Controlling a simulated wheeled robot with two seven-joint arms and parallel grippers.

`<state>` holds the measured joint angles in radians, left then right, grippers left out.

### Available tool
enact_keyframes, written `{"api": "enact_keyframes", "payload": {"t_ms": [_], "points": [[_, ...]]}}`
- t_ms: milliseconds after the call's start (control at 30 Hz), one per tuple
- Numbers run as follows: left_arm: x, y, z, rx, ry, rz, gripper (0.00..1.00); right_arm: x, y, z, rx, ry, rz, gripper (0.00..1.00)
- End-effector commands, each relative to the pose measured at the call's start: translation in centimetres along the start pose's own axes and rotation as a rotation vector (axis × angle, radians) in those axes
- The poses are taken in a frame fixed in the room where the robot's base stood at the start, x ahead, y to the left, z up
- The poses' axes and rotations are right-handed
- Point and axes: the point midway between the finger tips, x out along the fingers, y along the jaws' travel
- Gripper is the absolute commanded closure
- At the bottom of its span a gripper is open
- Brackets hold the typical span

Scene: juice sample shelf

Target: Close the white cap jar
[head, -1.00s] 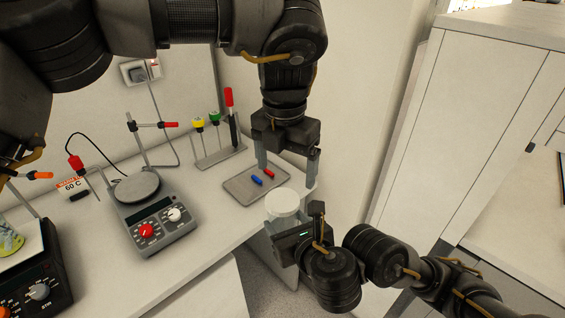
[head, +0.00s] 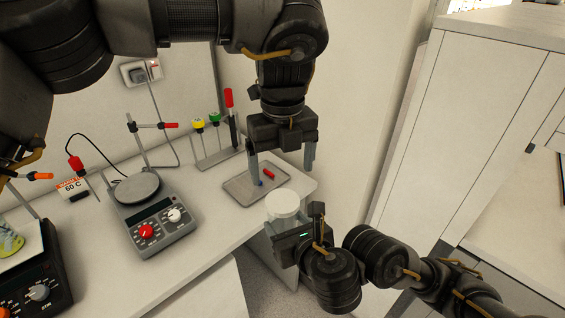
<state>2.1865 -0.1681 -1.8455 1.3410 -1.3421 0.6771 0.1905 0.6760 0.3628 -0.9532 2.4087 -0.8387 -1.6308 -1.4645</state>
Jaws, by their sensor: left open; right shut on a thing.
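The white cap jar (head: 283,203) is a clear jar with a white round top, seen in the head view just past the front edge of the bench. My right gripper (head: 284,228) is shut on the jar and holds it upright. Its fingers are mostly hidden by the gripper body. My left gripper (head: 281,168) points down above the jar and the metal tray. Its two fingers are spread wide with nothing between them. Whether the white cap is fully seated on the jar cannot be told.
A metal tray (head: 240,196) holds a red piece (head: 269,173). A hot plate (head: 160,225) stands left of it, and a rack (head: 222,157) with yellow, green and red tools stands behind. A white cabinet (head: 455,120) is at right. Bench space between hot plate and tray is clear.

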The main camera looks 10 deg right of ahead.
Motion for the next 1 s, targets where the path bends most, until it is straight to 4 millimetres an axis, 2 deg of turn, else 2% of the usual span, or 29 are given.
{"api": "enact_keyframes", "payload": {"t_ms": [167,400,600,1000], "points": [[1.9,0.1,0.0,0.002,0.003,0.002,0.13,0.0,0.0,0.0,0.000,0.000,0.000,1.00],[5.4,0.1,0.0,0.001,0.003,0.002,0.13,0.0,0.0,0.0,0.000,0.000,0.000,1.00],[7.3,0.1,0.0,0.001,0.002,0.002,0.13,0.0,0.0,0.0,0.000,0.000,0.000,1.00],[7.9,0.0,0.0,0.001,0.000,0.001,0.13,0.0,0.0,0.0,0.000,0.000,0.000,1.00]]}}
